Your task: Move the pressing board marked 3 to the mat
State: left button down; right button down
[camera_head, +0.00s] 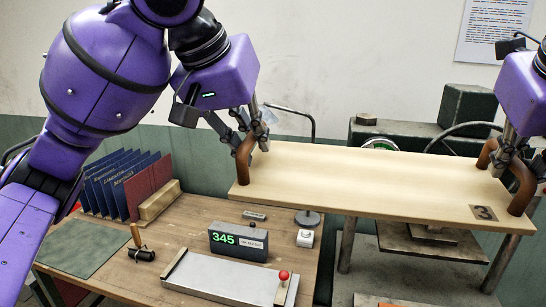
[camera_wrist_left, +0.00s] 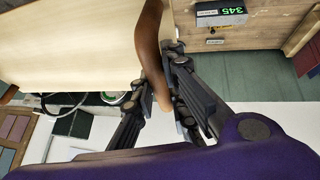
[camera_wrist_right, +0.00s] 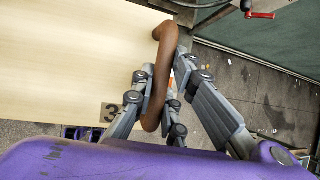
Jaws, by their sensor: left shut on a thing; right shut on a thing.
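The pressing board (camera_head: 370,180) is a long pale wooden plank marked 3 at its right end, with brown curved handles. It appears raised and roughly level, spanning from over the bench's right side to in front of the machine. My left gripper (camera_head: 252,143) is shut on the left brown handle (camera_wrist_left: 150,45). My right gripper (camera_head: 510,160) is shut on the right brown handle (camera_wrist_right: 160,75). The board also shows in the left wrist view (camera_wrist_left: 70,45) and the right wrist view (camera_wrist_right: 70,65). The green mat (camera_head: 80,248) lies bare on the bench's left side.
The wooden bench (camera_head: 190,225) holds a 345 display box (camera_head: 238,241), a metal plate with a red knob (camera_head: 225,280), a roller (camera_head: 140,250) and upright blue and red folders (camera_head: 125,185). A dark green machine (camera_head: 465,105) stands behind the board. A metal post (camera_head: 347,245) stands below it.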

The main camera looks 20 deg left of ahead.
aim_at(77, 245)
jog(key=k+j, duration=0.1)
jog(key=j, duration=0.45)
jog(key=k+j, duration=0.1)
jog(key=j, duration=1.05)
jog(key=k+j, duration=0.15)
jog(key=j, duration=0.4)
jog(key=k+j, duration=0.1)
jog(key=j, duration=0.45)
jog(key=k+j, duration=0.1)
jog(key=j, duration=0.45)
jog(key=k+j, duration=0.1)
jog(key=j, duration=1.05)
jog(key=k, duration=0.05)
